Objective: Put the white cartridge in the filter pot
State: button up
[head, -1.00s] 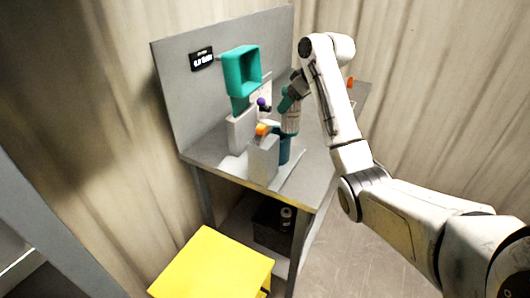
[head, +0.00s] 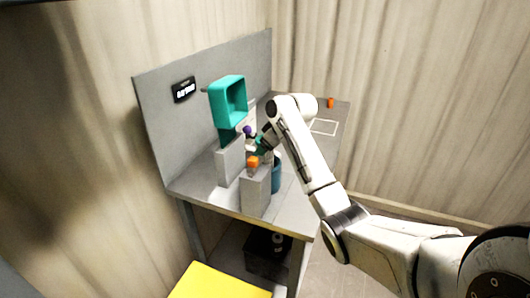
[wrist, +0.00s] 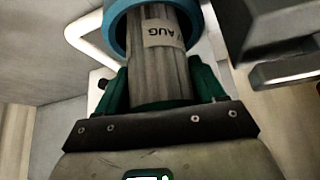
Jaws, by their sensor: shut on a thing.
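The white cartridge (wrist: 158,75) shows in the wrist view as a pale ribbed cylinder with an "AUG" label. The green fingers of my gripper (wrist: 162,88) are shut on its near part. The blue filter pot (wrist: 119,27) shows as a ring around the cartridge's far end. The cartridge appears to reach into it, but how deep is hidden. In the head view the blue pot (head: 277,175) stands on the bench behind a grey block, and my gripper (head: 262,146) is above it, partly covered by my arm.
A grey block with an orange top (head: 253,162) stands close in front of the pot. A teal open box (head: 229,104), a purple knob (head: 247,130) and another grey block (head: 230,158) are to the left. The bench's far right is mostly clear, with a small orange object (head: 331,102).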

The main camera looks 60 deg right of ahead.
jog(key=shift+f, duration=0.7)
jog(key=shift+f, duration=0.1)
jog(key=shift+f, duration=0.3)
jog(key=shift+f, duration=0.2)
jog(key=o, duration=1.2)
jog(key=shift+s+f, duration=0.1)
jog(key=shift+f, duration=0.05)
jog(key=shift+r, duration=0.2)
jog(key=v, duration=0.4)
jog(key=b+v, duration=0.1)
jog(key=v, duration=0.7)
jog(key=shift+r, duration=0.6)
